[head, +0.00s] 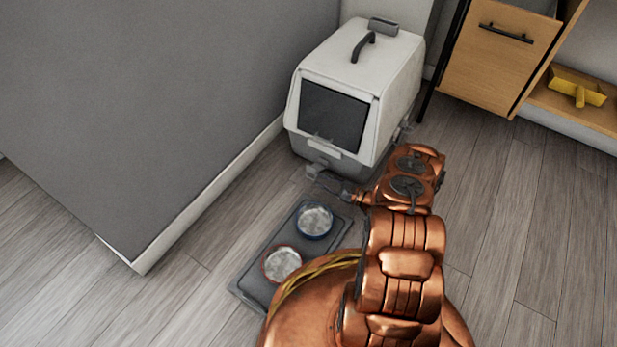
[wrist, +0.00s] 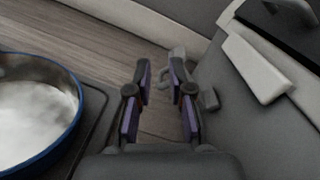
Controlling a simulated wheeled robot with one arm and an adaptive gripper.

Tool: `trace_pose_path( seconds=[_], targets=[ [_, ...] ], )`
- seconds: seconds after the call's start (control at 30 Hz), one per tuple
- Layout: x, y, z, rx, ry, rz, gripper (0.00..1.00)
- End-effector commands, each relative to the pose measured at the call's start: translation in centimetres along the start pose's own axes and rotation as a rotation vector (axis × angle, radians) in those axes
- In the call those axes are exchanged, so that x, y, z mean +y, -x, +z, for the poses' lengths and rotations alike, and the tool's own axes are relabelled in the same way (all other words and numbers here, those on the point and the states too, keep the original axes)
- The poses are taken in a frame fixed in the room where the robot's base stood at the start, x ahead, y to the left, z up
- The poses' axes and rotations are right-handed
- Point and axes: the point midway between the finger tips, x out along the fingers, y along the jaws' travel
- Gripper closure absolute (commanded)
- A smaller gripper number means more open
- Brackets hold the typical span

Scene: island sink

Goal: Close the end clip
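A white-and-grey pet box (head: 345,90) with a dark front window stands on the floor by the wall. In the wrist view its grey front face (wrist: 260,130) fills the right side. A small grey clip (wrist: 207,100) sticks out from the box's lower edge, partly hidden behind the right finger. My gripper (wrist: 161,76) is open, its two fingers apart with wooden floor showing between them. In the head view my gripper (head: 322,178) is low beside the front lower corner of the box. Whether a finger touches the clip cannot be told.
A dark tray (head: 253,285) with a blue-rimmed bowl (head: 314,221) and a red-rimmed bowl (head: 282,263) lies near my arm. A grey wall block (head: 150,120) stands at left. A wooden cabinet (head: 500,60) is at upper right. Floor at right is clear.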

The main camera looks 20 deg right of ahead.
Motion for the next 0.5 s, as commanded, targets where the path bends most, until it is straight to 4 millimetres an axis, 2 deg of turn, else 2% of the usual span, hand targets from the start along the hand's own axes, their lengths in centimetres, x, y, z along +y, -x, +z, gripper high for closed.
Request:
trace_pose_path(
  seconds=[0.03, 0.1, 0.27, 0.37, 0.5],
  targets=[
    [0.7, 0.7, -1.5, 0.013, -0.005, -0.016, 0.79],
    [0.9, 1.4, -2.7, 0.028, -0.004, -0.038, 0.79],
    [1.4, 2.3, -4.2, 0.045, -0.006, -0.061, 0.79],
    [1.4, 1.7, -4.3, 0.046, -0.006, -0.061, 0.79],
    [1.5, -0.4, -4.1, 0.042, -0.005, -0.052, 0.79]
  ],
)
